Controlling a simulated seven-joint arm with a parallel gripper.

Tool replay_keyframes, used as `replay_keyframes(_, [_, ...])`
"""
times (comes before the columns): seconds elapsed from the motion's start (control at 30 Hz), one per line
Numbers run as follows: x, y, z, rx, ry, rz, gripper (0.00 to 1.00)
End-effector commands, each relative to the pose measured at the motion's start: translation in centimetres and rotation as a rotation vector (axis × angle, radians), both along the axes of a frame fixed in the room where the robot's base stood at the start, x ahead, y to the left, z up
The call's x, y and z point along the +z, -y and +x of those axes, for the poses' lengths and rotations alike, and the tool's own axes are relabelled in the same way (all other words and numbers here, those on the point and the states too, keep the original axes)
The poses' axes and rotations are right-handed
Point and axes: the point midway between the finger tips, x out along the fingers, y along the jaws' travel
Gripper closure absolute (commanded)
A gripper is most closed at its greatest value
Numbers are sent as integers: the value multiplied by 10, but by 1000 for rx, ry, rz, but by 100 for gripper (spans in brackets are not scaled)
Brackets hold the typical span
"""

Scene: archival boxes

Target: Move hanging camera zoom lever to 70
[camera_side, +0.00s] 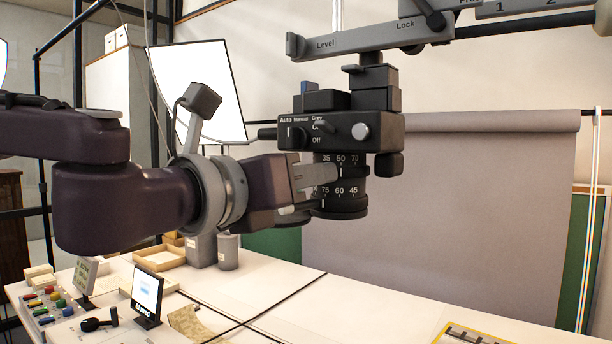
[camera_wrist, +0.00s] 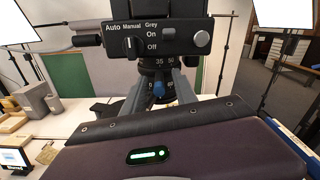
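The hanging camera (camera_side: 345,130) is a black body with a lens barrel (camera_side: 345,200) pointing down. The upper lens ring is marked 35, 50 and 70, and a white index line stands under about 50 in the side view. A lower ring carries 75, 60 and 45. My gripper (camera_side: 318,190) reaches in from the left at the lens. The fingers hide part of the lens.
The camera hangs from a grey arm (camera_side: 370,42) with Level and Lock marks. Its switch panel (camera_wrist: 150,40) is just above my fingers. The white table (camera_side: 300,300) below holds a small screen (camera_side: 147,296), a button panel (camera_side: 45,305) and boxes. A grey backdrop (camera_side: 470,220) stands behind.

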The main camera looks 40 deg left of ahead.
Motion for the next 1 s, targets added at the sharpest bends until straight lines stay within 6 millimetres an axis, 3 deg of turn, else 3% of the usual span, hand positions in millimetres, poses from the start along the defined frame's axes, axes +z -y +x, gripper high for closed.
replay_keyframes(0.27, [0,-1,4,1,0,-1,66])
replay_keyframes(0.47, [0,-1,4,1,0,-2,100])
replay_keyframes(1.0, [0,-1,4,1,-1,-2,100])
